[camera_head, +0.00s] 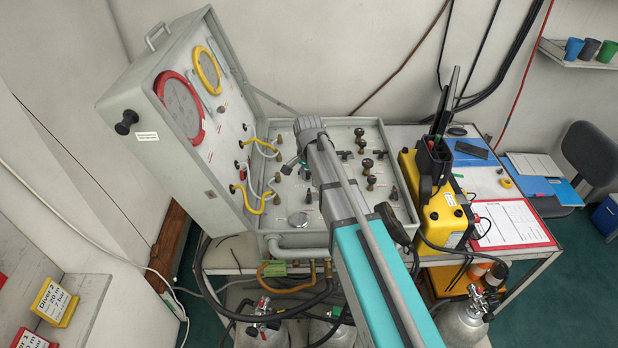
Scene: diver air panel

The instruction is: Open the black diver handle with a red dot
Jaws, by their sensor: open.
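The diver air panel is an open grey case, with its tray (375,125) lying flat on the table and its lid (150,95) standing up at the left. Several dark knobs and handles stand in the tray. A small black handle (393,193) near the tray's right side may carry a red mark, but it is too small to be sure. My arm reaches across the tray from the lower right. My gripper (294,164) is over the tray's left half, mostly hidden by my wrist. It is open, and I see nothing held in it.
The lid holds a red-ringed gauge (180,108), a yellow-ringed gauge (207,70) and yellow hoses (248,198). A yellow radio box (440,215) stands close to the tray's right side. A red clipboard (512,223) lies farther right. Gas cylinders (462,325) stand below.

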